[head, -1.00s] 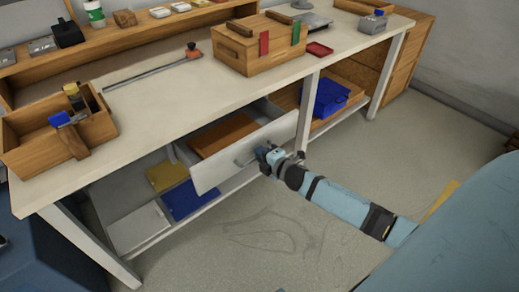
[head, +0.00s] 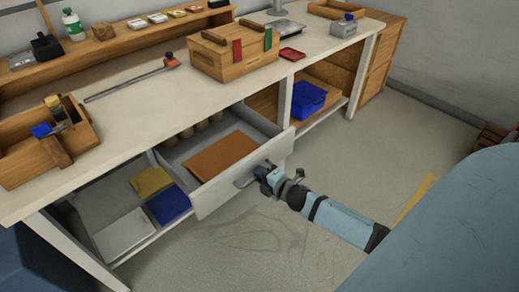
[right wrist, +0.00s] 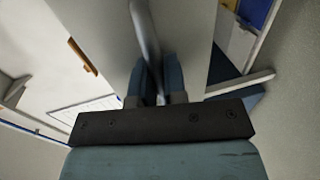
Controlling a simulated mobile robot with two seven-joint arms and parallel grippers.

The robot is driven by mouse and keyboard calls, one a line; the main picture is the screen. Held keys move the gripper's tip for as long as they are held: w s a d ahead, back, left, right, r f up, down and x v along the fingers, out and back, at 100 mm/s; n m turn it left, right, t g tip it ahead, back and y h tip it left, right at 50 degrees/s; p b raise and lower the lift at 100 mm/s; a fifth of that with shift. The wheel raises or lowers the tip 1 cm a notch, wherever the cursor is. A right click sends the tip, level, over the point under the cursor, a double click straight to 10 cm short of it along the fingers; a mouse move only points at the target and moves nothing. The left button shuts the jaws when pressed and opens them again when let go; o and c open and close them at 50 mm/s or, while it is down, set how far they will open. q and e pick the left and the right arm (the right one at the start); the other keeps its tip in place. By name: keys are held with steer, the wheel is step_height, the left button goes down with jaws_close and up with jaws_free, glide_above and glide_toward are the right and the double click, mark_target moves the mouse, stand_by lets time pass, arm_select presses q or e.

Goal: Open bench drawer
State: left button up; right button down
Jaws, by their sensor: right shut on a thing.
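The bench drawer (head: 248,166) is pulled out from under the white workbench (head: 130,112). Its light front panel faces me, and an orange-brown flat item (head: 222,158) and several round tan items (head: 203,130) lie inside. My right gripper (head: 262,172) is shut on the drawer's grey bar handle (head: 243,182). In the right wrist view, the handle (right wrist: 147,45) runs between the fingers (right wrist: 155,88), with the pale drawer front behind it. My left gripper is not in view.
A wooden toolbox (head: 232,52) and an open wooden tote (head: 45,150) stand on the benchtop. Below, a shelf holds yellow (head: 150,181) and blue (head: 168,204) flat items. A blue item (head: 309,98) sits in the right bay. The floor in front is clear.

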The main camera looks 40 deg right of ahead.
steer(key=c, duration=1.2)
jaws_free()
arm_select(q)
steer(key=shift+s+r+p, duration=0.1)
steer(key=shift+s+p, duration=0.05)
steer(key=shift+p, duration=0.35)
arm_select(e)
steer(key=v, duration=1.4)
steer(key=shift+d, duration=0.1)
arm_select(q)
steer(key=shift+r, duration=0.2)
arm_select(e)
steer(key=shift+w, duration=0.1)
